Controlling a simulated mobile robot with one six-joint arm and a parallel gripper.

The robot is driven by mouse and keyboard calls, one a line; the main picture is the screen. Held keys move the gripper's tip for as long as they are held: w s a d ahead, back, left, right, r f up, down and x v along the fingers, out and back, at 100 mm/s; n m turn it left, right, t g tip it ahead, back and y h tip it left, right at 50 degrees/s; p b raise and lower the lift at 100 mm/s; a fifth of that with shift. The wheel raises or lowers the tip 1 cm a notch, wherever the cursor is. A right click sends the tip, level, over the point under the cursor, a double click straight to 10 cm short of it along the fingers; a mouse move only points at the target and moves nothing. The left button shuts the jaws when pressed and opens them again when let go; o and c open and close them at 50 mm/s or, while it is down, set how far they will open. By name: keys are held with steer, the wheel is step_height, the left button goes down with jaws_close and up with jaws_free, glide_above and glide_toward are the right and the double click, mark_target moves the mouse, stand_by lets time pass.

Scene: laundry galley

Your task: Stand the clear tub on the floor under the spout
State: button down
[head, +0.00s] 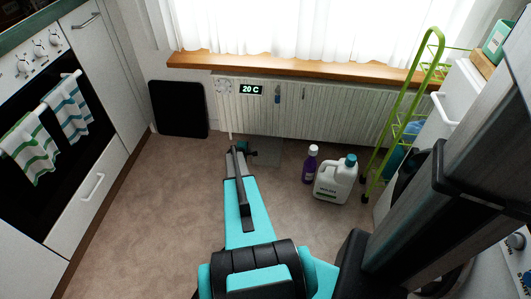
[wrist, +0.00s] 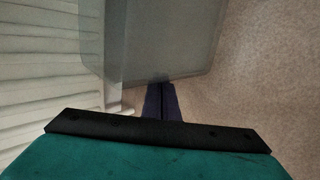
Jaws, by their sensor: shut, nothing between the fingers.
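The clear tub (head: 269,151) is a see-through grey box on the floor in front of the radiator, just right of my gripper in the head view. In the wrist view the tub (wrist: 150,40) fills the upper middle. My gripper (wrist: 161,84) is shut and empty, its dark fingertips at the tub's near edge; I cannot tell whether they touch it. A thin white pipe (head: 229,122) comes down at the radiator's left end; I cannot tell whether this is the spout. My arm hides part of the floor near it.
The radiator (head: 330,112) runs under the window, and its ribs (wrist: 45,75) lie left in the wrist view. A purple bottle (head: 310,164), a white jug (head: 336,180) and a green trolley (head: 399,115) stand right. A black panel (head: 179,109) leans left. Left floor is clear.

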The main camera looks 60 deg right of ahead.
steer(key=shift+s+d, duration=0.1)
steer(key=shift+s, duration=0.15)
steer(key=shift+s+d, duration=0.1)
steer(key=shift+s, duration=0.2)
steer(key=shift+s+d+p, duration=0.1)
steer(key=shift+s+d, duration=0.3)
steer(key=shift+s, duration=0.45)
steer(key=shift+s+d+p, duration=0.15)
steer(key=shift+s+d, duration=0.25)
steer(key=shift+s, duration=0.5)
steer(key=shift+s+d+p, duration=0.1)
steer(key=shift+s+d, duration=0.3)
steer(key=shift+s, duration=0.45)
stand_by(0.4)
steer(key=shift+s+d+p, duration=0.15)
steer(key=shift+s+d, duration=0.15)
steer(key=shift+s, duration=0.2)
steer(key=shift+s+d+p, duration=0.15)
steer(key=shift+s+d, duration=0.1)
steer(key=shift+s, duration=0.2)
steer(key=shift+s+d, duration=0.15)
steer(key=shift+s, duration=0.15)
steer(key=shift+s+d, duration=0.2)
steer(key=shift+s, duration=0.15)
